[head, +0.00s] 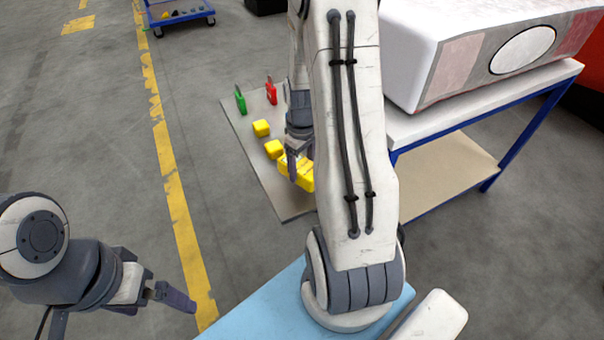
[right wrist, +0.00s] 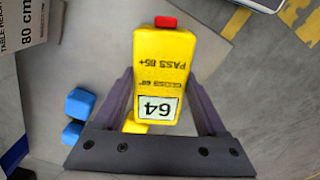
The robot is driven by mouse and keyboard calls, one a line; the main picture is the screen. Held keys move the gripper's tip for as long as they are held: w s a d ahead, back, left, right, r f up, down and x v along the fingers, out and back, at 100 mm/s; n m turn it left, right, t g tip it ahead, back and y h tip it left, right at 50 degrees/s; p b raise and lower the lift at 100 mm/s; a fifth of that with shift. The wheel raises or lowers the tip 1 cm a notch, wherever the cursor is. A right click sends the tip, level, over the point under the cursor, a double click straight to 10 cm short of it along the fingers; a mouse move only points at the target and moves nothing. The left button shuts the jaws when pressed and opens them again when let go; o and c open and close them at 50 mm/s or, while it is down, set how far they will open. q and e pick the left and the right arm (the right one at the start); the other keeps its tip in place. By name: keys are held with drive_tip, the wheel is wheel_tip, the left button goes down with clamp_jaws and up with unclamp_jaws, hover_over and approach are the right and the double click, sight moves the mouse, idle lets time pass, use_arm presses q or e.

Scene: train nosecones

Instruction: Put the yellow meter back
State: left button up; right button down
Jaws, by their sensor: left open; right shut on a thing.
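The yellow meter (right wrist: 163,65) has a red tip and a white display reading 64. My right gripper (right wrist: 162,108) is shut on it, with one finger on each side. In the head view the yellow meter (head: 304,180) is partly hidden by my right gripper (head: 297,168), over the small grey table (head: 293,205). I cannot tell whether the meter touches the tabletop. My left gripper (head: 172,294) is open and empty over the floor at the lower left.
Yellow blocks (head: 261,128) (head: 274,149) lie on the grey table near a green item (head: 240,100) and a red item (head: 271,92). Blue blocks (right wrist: 80,103) show in the wrist view. A white nosecone (head: 470,50) rests on a blue-framed bench (head: 440,118) at right.

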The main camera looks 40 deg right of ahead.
sight(302, 165)
drive_tip(key=shift+f, duration=2)
drive_tip(key=shift+f, duration=0.1)
unclamp_jaws()
wheel_tip(302, 165, up, 12)
drive_tip(key=shift+r, duration=0.15)
wheel_tip(302, 165, down, 12)
drive_tip(key=shift+f, duration=0.2)
wheel_tip(302, 165, up, 3)
drive_tip(key=shift+r, duration=0.3)
